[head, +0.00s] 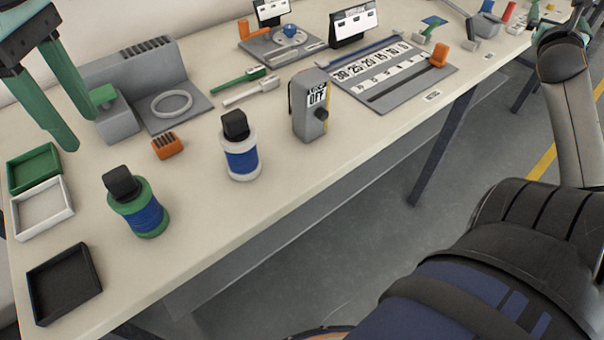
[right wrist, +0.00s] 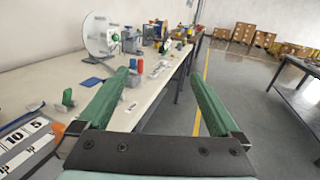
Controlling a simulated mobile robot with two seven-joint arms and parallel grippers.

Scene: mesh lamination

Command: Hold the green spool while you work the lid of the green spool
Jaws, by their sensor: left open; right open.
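The green spool (head: 147,217) stands on the bench at the front left of the head view, with blue material wound between green flanges. Its black lid (head: 122,183) sits on top. My left gripper (head: 89,122) is open and empty above the bench, up and to the left of the green spool and apart from it. My right gripper (right wrist: 162,78) is open and empty in the right wrist view, far along the bench from the spool. The green spool does not show in the right wrist view.
A white spool (head: 241,160) with a black cap stands right of the green one. Green (head: 58,160), white (head: 70,210) and black (head: 97,288) trays line the left end. A grey lockout box (head: 308,118) and an orange block (head: 167,146) stand nearby.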

